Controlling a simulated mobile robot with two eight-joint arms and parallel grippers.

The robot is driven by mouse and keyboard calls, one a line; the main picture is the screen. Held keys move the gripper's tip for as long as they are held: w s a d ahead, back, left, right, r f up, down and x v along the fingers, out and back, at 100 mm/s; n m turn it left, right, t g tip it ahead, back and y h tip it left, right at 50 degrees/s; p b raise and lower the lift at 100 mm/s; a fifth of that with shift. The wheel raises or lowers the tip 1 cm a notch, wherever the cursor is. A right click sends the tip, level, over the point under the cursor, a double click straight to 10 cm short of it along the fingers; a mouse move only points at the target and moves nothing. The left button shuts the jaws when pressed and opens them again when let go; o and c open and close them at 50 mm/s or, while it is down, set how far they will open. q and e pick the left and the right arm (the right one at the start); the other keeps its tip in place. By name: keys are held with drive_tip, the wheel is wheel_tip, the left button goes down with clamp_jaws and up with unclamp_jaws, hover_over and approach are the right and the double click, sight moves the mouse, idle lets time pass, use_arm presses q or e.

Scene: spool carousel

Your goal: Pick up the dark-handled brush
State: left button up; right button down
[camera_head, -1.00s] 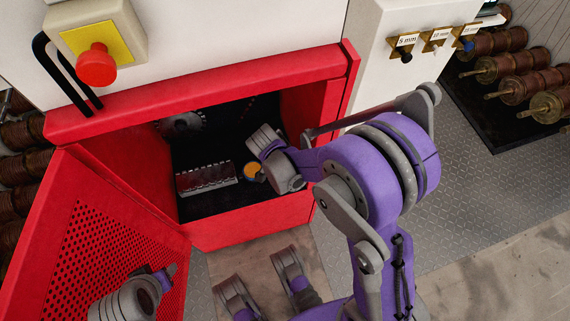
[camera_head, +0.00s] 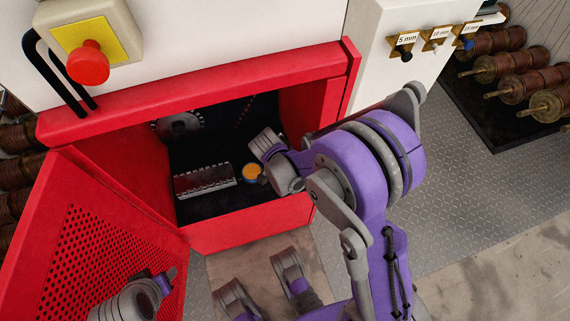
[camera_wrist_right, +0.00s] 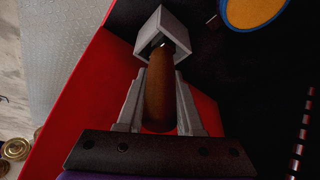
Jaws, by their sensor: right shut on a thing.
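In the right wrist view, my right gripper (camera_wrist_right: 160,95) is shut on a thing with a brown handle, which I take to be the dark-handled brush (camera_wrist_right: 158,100). The handle runs between the two grey fingers, and a grey block shows at its far end. No bristles can be made out. In the head view, my right gripper (camera_head: 267,146) is inside the red cabinet, beside the round tin, and the brush is hard to tell apart there. My left gripper (camera_head: 163,281) is in front of the open red door; its jaw opening is unclear.
The red cabinet (camera_head: 245,233) has its perforated door (camera_head: 85,250) swung open at left. Inside lie a blue-rimmed tin with yellow contents (camera_head: 253,172), a grey toothed block (camera_head: 204,181) and a gear (camera_head: 178,125). Copper spools (camera_head: 505,68) stand at right.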

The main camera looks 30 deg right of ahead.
drive_tip(key=shift+a+r+p, duration=0.2)
drive_tip(key=shift+r+p, duration=0.1)
drive_tip(key=shift+r, duration=0.2)
wheel_tip(320, 180, up, 6)
drive_tip(key=shift+r+p, duration=0.1)
drive_tip(key=shift+p, duration=0.95)
use_arm(q)
drive_tip(key=r, duration=0.3)
drive_tip(key=r+p, duration=0.1)
drive_tip(key=shift+s+r, duration=0.25)
drive_tip(key=shift+r, duration=0.15)
use_arm(e)
drive_tip(key=w+a, duration=0.2)
drive_tip(key=a, duration=0.7)
drive_tip(key=w+a, duration=0.2)
drive_tip(key=a, duration=0.8)
drive_tip(key=shift+w, duration=0.35)
